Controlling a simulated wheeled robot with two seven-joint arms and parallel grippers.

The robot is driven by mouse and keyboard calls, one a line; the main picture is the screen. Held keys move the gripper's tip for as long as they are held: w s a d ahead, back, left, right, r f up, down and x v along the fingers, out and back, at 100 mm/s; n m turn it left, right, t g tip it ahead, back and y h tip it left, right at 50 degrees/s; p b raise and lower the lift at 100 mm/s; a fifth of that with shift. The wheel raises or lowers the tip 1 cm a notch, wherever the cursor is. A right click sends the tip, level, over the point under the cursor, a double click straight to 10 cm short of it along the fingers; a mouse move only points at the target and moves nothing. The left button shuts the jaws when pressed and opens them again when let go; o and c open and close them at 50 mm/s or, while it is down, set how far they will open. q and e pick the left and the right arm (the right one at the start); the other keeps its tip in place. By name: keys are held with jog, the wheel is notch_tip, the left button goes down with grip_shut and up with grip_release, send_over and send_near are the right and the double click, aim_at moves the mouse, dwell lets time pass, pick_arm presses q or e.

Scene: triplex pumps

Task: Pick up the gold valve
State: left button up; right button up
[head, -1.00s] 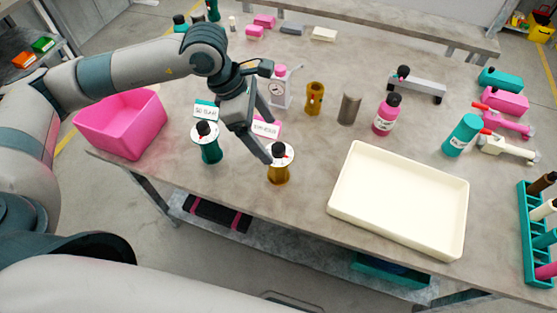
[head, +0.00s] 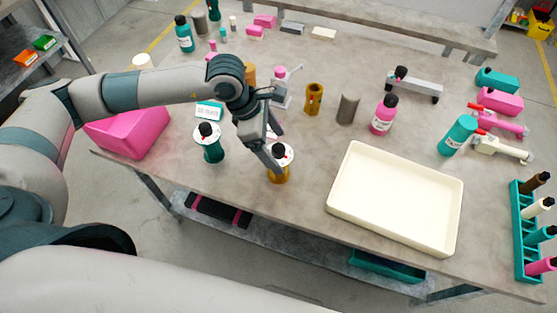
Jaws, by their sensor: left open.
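The gold valve (head: 279,175) stands upright near the front edge of the table. It has a white disc on top with a black knob. My left gripper (head: 275,150) is open, tilted down, with its fingers at the top of the gold valve. One finger overlaps the valve's left side in the picture; I cannot tell whether it touches. A similar teal valve (head: 210,150) with a white disc and black knob stands to the left. My right gripper is out of view.
A cream tray (head: 395,244) lies to the right. A pink bin (head: 130,135) sits at the left. A gold cylinder with holes (head: 313,99), a grey cylinder (head: 347,108) and a pink bottle (head: 383,116) stand behind the valve. A teal rack (head: 520,240) is at far right.

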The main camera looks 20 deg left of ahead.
pick_arm(q)
jog(key=shift+x, duration=1.05)
jog(key=c, duration=1.9)
